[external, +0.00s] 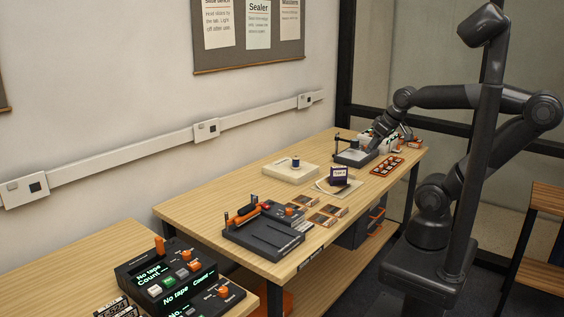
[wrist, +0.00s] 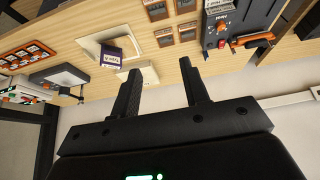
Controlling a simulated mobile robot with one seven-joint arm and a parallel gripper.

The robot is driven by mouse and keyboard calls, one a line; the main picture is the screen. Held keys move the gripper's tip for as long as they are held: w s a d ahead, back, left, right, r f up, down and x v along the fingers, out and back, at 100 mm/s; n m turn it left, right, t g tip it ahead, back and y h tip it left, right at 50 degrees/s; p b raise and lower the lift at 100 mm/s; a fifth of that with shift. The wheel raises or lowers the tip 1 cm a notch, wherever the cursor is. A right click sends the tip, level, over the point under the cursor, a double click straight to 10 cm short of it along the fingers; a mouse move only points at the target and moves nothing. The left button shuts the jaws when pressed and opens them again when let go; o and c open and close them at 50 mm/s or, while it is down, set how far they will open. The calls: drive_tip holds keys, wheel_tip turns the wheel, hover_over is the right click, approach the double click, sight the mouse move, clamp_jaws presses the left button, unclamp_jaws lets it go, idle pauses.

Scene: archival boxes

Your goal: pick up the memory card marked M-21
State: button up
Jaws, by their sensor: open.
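My gripper (wrist: 160,68) is open and empty; both dark fingers show in the wrist view, with the table beyond them. In the external view, the end of my arm (external: 384,124) is over the far end of the table. No marking M-21 is legible in either view. Several small dark cards sit in an orange-red tray (external: 387,166), which also shows in the wrist view (wrist: 24,55). Several brown-and-dark flat pieces (external: 320,218) lie nearer the camera, also in the wrist view (wrist: 165,37). I cannot tell which piece is the M-21 card.
A purple box (external: 339,175) with a small label stands on a pale mat (external: 322,186). A white block (external: 290,172), a grey device (external: 354,158) and a dark machine with orange parts (external: 265,236) stand on the table. The wall is close behind. Bare wood lies at the near left.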

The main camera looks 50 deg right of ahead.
drive_tip(key=shift+w, duration=0.1)
drive_tip(key=shift+c, duration=0.6)
drive_tip(key=w+a+f+m, duration=0.1)
drive_tip(key=w+a, duration=0.2)
drive_tip(key=w, duration=0.8)
drive_tip(key=w+a+f, duration=0.1)
drive_tip(key=w+a, duration=0.1)
drive_tip(key=w, duration=0.8)
drive_tip(key=shift+m+g+h, duration=0.3)
drive_tip(key=shift+g, duration=0.3)
drive_tip(key=w+a+f, duration=0.4)
drive_tip(key=w+f, duration=0.2)
drive_tip(key=f, duration=0.1)
drive_tip(key=w+a+f, duration=0.4)
drive_tip(key=w+f, duration=0.3)
drive_tip(key=w+a+f, duration=0.4)
drive_tip(key=w+f, duration=0.3)
drive_tip(key=shift+w+f, duration=0.1)
drive_tip(key=shift+f, duration=0.05)
drive_tip(key=shift+d+x, duration=0.2)
drive_tip(key=shift+x, duration=1.1)
drive_tip(key=shift+d+x, duration=0.15)
drive_tip(key=shift+x, duration=1.15)
drive_tip(key=shift+c, duration=0.6)
